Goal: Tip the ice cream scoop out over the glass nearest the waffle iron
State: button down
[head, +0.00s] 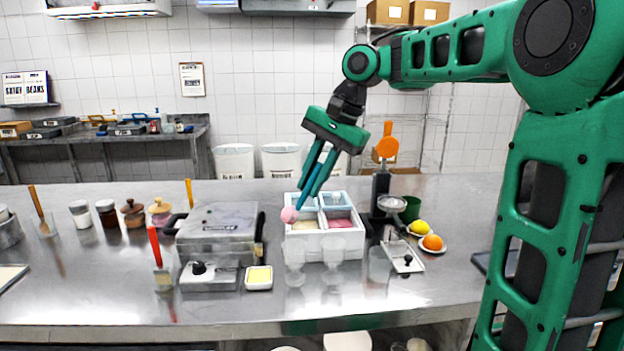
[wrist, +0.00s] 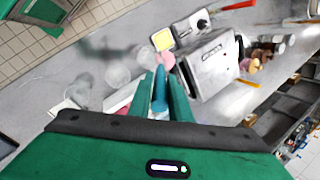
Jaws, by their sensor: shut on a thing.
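My gripper (head: 310,184) is shut on the blue handle of the ice cream scoop (wrist: 160,88), which points downward. A pink ball of ice cream (head: 289,215) is at the scoop's lower end; it also shows in the wrist view (wrist: 167,60). In the head view the ball is above and behind the glass nearest the waffle iron (head: 295,265), beside the white tub box's left corner. The waffle iron (head: 217,238) is closed, left of that glass. A second glass (head: 333,266) stands to its right, and a third, faint glass (head: 380,264) is farther right.
The white box of ice cream tubs (head: 343,242) stands behind the glasses. A butter dish (head: 259,277) sits between the iron and the nearest glass. A black-and-orange device (head: 382,185), a small tray (head: 403,258) and fruit plates (head: 432,244) are right.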

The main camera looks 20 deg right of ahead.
jog(key=shift+w+a+f+g+h, duration=0.25)
jog(key=shift+a+f+h, duration=0.3)
jog(key=shift+a+h, duration=0.15)
jog(key=shift+w+a+f+g+h, duration=0.15)
jog(key=shift+a+f+g+h, duration=0.15)
jog(key=shift+a+f+h, duration=0.35)
jog(key=shift+w+a+f+g+h, duration=0.25)
jog(key=shift+a+f+h, duration=0.25)
jog(key=shift+h, duration=0.35)
jog(key=shift+w+a+h, duration=0.25)
jog(key=shift+a+h, duration=0.3)
jog(key=shift+h, duration=0.25)
jog(key=shift+w+a+f+n+g+h, duration=0.1)
jog(key=shift+w+a+f+g+h, duration=0.2)
jog(key=shift+a+h, duration=0.45)
jog(key=shift+w+a+f+n+g+h, duration=0.15)
jog(key=shift+a+g+h, duration=0.3)
jog(key=shift+h, duration=0.4)
jog(key=shift+w+a+f+n+g+h, duration=0.1)
jog(key=shift+a+f+g+h, duration=0.15)
jog(key=shift+a+h, duration=0.5)
